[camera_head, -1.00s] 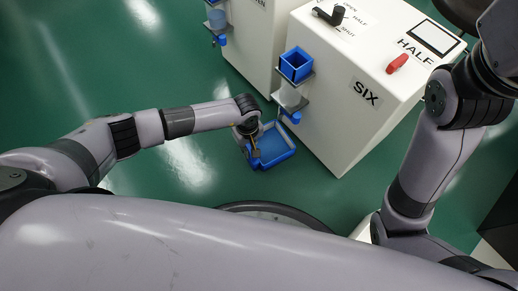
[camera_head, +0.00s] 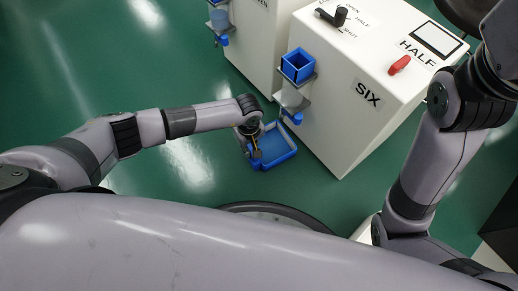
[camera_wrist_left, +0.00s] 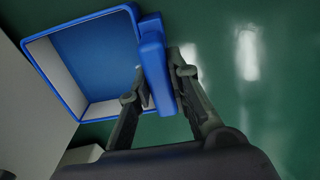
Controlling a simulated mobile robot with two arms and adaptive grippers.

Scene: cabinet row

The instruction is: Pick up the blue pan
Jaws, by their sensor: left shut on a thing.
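The blue pan (camera_head: 278,150) is a shallow square tray with raised blue walls, low beside the front of the cabinet marked SIX. In the left wrist view the pan (camera_wrist_left: 98,58) fills the upper left, with its blue handle (camera_wrist_left: 155,68) at its right side. My left gripper (camera_head: 255,155) is at the pan's left side in the head view. In the left wrist view its two fingers (camera_wrist_left: 158,80) are shut on the handle, one on each side. Whether the pan touches the floor is hard to tell. My right arm shows at the right, but its gripper is out of view.
The white cabinet (camera_head: 350,120) marked SIX stands right of the pan, with a blue open box (camera_head: 298,66) on its front and a red lever (camera_head: 399,65) on top. Another white cabinet (camera_head: 256,40) stands behind. The green floor (camera_head: 190,85) is clear to the left.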

